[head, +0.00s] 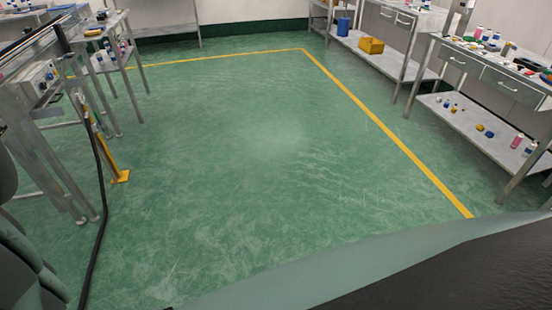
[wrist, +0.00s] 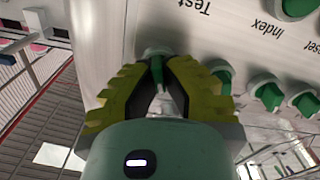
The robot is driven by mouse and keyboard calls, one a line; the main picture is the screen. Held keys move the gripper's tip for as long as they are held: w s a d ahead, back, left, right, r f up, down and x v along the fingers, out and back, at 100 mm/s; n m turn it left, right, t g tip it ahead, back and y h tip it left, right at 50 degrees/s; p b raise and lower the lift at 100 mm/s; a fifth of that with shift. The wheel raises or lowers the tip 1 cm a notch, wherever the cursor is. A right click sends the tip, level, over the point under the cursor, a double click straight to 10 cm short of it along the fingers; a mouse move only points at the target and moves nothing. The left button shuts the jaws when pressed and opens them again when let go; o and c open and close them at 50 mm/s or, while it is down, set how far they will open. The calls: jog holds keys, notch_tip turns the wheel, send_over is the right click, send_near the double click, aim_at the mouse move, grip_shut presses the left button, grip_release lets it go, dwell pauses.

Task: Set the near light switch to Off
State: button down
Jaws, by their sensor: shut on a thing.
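In the wrist view, my gripper (wrist: 157,68) with its yellow-green and black fingers is at a light grey control panel (wrist: 240,35). Its fingertips are closed on a green rotary switch (wrist: 154,52) at the panel's left part. The fingers hide part of this switch, so its setting cannot be read. The printed words "Test", "Index" and a partly cut "Reset" appear upside down on the panel. No "Off" or light label is readable. The gripper is not seen in the head view.
More green knobs (wrist: 268,94) sit to the right of my fingers, and another green knob (wrist: 298,8) is at the top right. In the head view, steel benches stand left and right of an open green floor (head: 230,150). A yellow post (head: 105,160) stands at the left.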

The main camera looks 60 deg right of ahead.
jog(key=shift+f+n+b, duration=0.15)
jog(key=shift+n+b, duration=0.15)
jog(key=shift+n, duration=0.6)
jog(key=c, duration=1.1)
grip_release()
jog(key=shift+a, duration=0.1)
jog(key=shift+v, duration=6.05)
